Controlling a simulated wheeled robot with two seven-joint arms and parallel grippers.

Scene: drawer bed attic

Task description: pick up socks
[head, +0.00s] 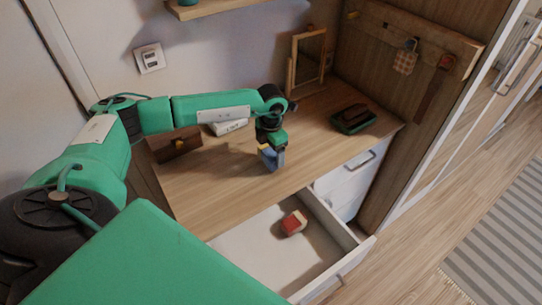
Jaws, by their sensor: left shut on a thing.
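My left gripper (268,148) hangs over the wooden desktop, pointing down, and is shut on a small blue-grey folded thing with a yellow patch, which looks like a pair of socks (271,159). The gripper partly hides it. It is close above the desktop; I cannot tell whether it touches. A red and white bundle (294,222), perhaps another pair of socks, lies in the open white drawer (257,248) below the desk's front edge. My right gripper is not in view.
The desktop (220,185) has free room around the gripper. A dark green tray (353,119) with a brown thing stands at the right, a framed mirror (307,58) at the back, and a brown box (177,144) and a white book (228,127) at the left. A closed drawer (352,180) is beside the open one.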

